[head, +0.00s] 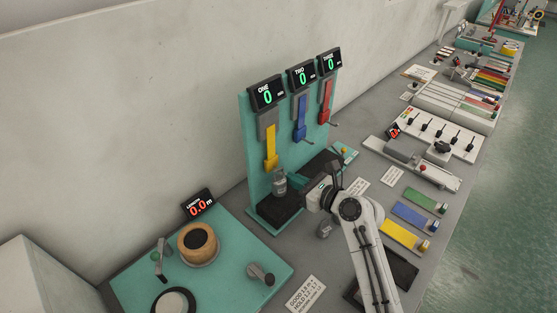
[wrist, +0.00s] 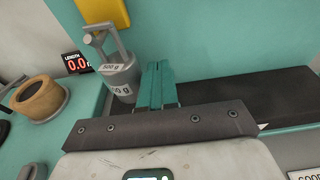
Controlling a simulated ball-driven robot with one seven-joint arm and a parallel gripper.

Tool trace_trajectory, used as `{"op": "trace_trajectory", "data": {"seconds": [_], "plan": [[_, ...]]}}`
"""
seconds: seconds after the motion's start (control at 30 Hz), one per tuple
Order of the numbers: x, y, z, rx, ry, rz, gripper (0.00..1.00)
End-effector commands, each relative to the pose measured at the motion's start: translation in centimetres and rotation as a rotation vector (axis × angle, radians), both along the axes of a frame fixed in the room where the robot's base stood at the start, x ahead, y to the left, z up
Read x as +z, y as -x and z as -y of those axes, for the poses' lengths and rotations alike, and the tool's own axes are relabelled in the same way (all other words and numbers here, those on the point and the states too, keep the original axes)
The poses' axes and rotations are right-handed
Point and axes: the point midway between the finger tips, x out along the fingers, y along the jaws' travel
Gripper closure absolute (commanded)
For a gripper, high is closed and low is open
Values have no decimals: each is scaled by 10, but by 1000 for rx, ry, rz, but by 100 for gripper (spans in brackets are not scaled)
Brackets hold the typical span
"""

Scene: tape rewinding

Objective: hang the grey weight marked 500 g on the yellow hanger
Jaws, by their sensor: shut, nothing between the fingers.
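The grey weight (head: 279,183) stands upright just below the lower end of the yellow hanger (head: 271,147) on the teal board. In the wrist view the weight (wrist: 120,80) shows its 500 g marking and a looped handle on top, close under the yellow hanger (wrist: 103,12). I cannot tell whether the handle is on the hanger or whether the base rests on the dark mat. My gripper (head: 294,180) has its teal fingers (wrist: 158,72) together and empty, immediately to the right of the weight. Its palm hides what lies below.
The dark mat (wrist: 235,95) extends right along the board. Blue (head: 300,118) and red (head: 326,100) hangers are to the right. A smaller grey item (head: 325,229) lies on the bench near my arm. A teal plate with a tape roll (head: 198,241) is at left.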

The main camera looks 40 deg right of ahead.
Motion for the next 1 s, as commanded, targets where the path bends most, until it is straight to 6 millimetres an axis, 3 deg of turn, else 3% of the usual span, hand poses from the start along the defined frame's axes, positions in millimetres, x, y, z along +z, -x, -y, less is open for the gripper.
{"op": "trace_trajectory", "data": {"seconds": [1.0], "plan": [[0,0,-11,0,0,0,100]]}}
